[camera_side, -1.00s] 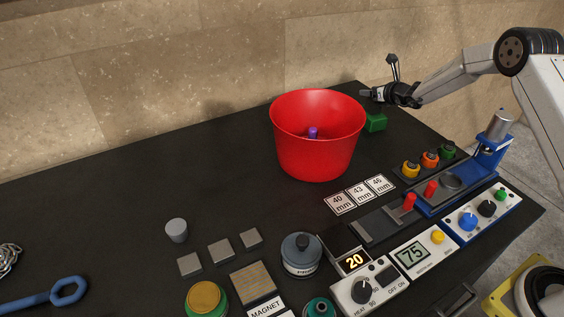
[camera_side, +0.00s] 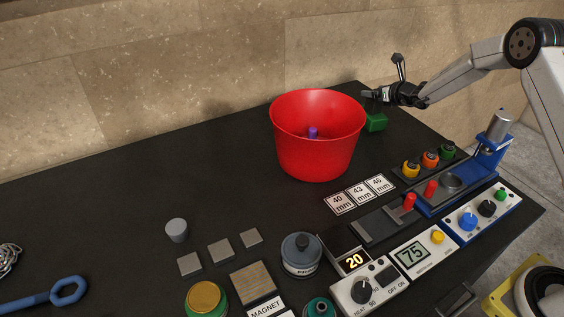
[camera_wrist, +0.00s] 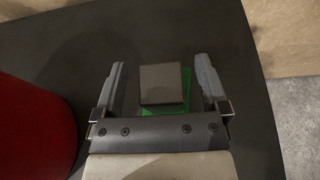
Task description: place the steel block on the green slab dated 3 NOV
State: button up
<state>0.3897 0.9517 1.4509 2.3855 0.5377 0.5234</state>
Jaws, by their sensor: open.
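A dark grey square block (camera_wrist: 162,84), which looks like the steel block, shows in the wrist view between my gripper's fingers. There is a gap on each side of it, so the fingers do not touch it. A green slab (camera_wrist: 187,80) shows beneath the block, along its right and near edges. The block looks to be resting on it, a little off centre. The slab also shows in the side view (camera_side: 376,122), behind and right of the red tub. No date is legible on it. My gripper (camera_wrist: 161,82) is open, and in the side view its fingers are just above the slab.
A large red tub (camera_side: 316,150) stands close to the left of the slab. In front are mm cards (camera_side: 361,191), a blue press (camera_side: 460,187), control boxes (camera_side: 416,252) and a grey canister (camera_side: 301,254). Several grey plates lie front left. The back left of the table is clear.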

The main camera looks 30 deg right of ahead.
jog(key=v, duration=1)
dwell(0.7)
jog(key=s+a+f+n+g+y, duration=0.1)
jog(key=s+a+n+g+y, duration=0.15)
jog(key=s+a+n, duration=0.4)
jog(key=s+a+f+n+g+y, duration=0.15)
jog(key=s+a+n+g, duration=0.25)
jog(key=a+n, duration=0.55)
jog(key=s+a+n+g+h, duration=0.2)
jog(key=s+n, duration=0.6)
jog(key=n, duration=0.2)
jog(key=s+a+n+g+h, duration=0.2)
jog(key=s+n, duration=0.7)
jog(key=n, duration=0.1)
